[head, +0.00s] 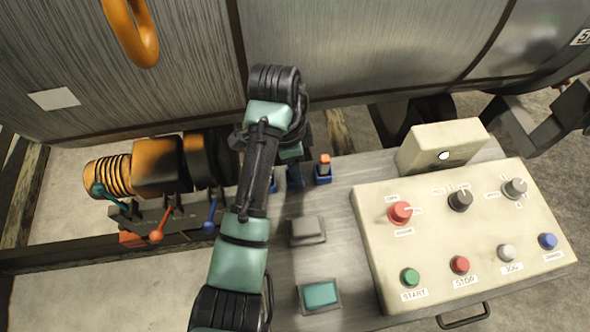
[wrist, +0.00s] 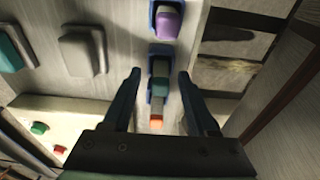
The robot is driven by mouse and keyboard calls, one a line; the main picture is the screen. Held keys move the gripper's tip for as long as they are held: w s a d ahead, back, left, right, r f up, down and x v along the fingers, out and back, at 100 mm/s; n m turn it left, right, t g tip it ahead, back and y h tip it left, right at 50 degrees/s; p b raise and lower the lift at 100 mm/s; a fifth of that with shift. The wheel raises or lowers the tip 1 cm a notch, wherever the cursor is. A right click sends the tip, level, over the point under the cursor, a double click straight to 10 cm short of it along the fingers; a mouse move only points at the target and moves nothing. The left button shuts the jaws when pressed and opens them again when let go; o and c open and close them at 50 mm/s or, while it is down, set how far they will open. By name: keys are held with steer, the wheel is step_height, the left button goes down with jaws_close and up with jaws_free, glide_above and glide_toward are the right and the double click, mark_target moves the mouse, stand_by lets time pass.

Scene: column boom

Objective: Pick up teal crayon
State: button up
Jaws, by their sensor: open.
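The teal crayon (wrist: 160,68) stands in a small blue holder, the middle of three in a row in the wrist view. My gripper (wrist: 159,76) is open, with one finger on each side of the teal crayon and a gap on both sides. I cannot tell how far the fingertips are above the holder. In the head view my arm hides the teal crayon; a blue holder (head: 295,177) shows partly below my gripper.
A purple crayon (wrist: 168,22) and an orange crayon (head: 325,160) stand in holders on either side. A grey pad (head: 307,229) and a teal pad (head: 320,294) lie on the bench. A control box (head: 465,230) with knobs and buttons is at right; levers (head: 157,236) are at left.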

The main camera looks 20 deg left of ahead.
jaws_close()
steer(key=shift+r, duration=0.15)
stand_by(0.4)
